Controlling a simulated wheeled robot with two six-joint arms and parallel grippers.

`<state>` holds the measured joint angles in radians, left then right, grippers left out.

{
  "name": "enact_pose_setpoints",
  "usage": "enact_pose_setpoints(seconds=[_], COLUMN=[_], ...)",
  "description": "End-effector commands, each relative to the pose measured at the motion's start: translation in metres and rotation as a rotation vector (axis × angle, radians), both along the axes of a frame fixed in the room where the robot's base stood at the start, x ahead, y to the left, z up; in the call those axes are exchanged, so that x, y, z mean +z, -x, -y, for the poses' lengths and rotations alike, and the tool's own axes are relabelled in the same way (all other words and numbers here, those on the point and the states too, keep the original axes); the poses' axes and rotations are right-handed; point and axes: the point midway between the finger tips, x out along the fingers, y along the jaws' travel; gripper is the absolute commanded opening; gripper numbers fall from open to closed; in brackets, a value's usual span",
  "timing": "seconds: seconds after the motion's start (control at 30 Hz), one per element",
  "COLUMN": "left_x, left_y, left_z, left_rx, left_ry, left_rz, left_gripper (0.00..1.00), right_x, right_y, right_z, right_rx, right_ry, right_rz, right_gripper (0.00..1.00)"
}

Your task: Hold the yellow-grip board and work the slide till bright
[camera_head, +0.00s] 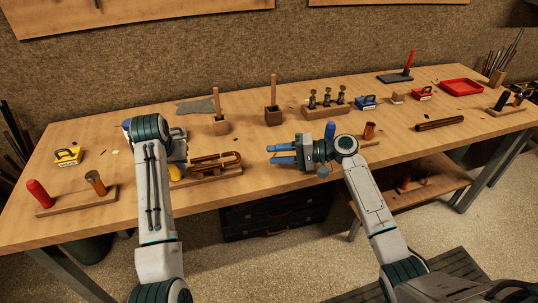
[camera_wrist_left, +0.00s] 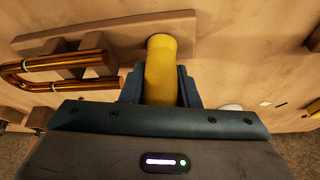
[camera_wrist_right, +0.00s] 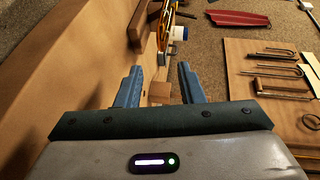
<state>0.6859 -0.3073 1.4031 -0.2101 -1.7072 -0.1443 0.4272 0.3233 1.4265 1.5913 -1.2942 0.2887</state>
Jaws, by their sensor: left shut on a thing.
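The yellow grip (camera_head: 176,173) sits at the left end of a wooden board (camera_head: 228,174). The brass slide (camera_head: 215,162), a U-shaped tube, is on the board. In the left wrist view the yellow grip (camera_wrist_left: 161,72) stands between my left gripper's fingers (camera_wrist_left: 160,90), which are shut on it. The slide (camera_wrist_left: 60,66) lies to its left in that view. My left arm partly hides the gripper in the head view. My right gripper (camera_head: 282,154) is open and empty, to the right of the board, its fingers pointing left. Its parted fingers show in the right wrist view (camera_wrist_right: 158,85).
A red-grip board (camera_head: 82,202) lies front left, near a yellow box (camera_head: 68,155). Wooden blocks with upright sticks (camera_head: 273,115) and a valve stand (camera_head: 327,110) are behind. A blue box (camera_head: 366,103) and red tray (camera_head: 461,86) are farther right. Bench between slide and right gripper is clear.

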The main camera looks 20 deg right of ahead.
Motion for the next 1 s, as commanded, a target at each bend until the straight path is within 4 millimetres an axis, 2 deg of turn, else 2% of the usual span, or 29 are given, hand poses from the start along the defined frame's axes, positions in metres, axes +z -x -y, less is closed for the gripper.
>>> enact_pose_setpoints(seconds=[0.47,0.67,0.83,1.0], left_x=[0.000,-0.001,0.000,0.000], left_y=[0.000,0.000,0.000,0.000], left_z=[0.000,0.000,0.000,0.000], left_rx=[-0.001,-0.001,-0.001,0.000], left_ry=[-0.001,-0.001,-0.001,0.000], left_rz=[-0.001,-0.001,-0.001,-0.001], left_gripper=[0.06,0.06,0.06,0.06], right_x=[0.000,0.004,0.002,-0.003], right_y=[0.000,0.009,0.004,-0.008], right_z=[0.001,0.016,0.003,-0.026], right_rx=[0.000,-0.001,0.001,0.000], right_ry=[0.000,0.001,-0.004,-0.006], right_rz=[0.001,0.002,0.003,0.001], right_gripper=[0.35,0.35,0.35,0.35])
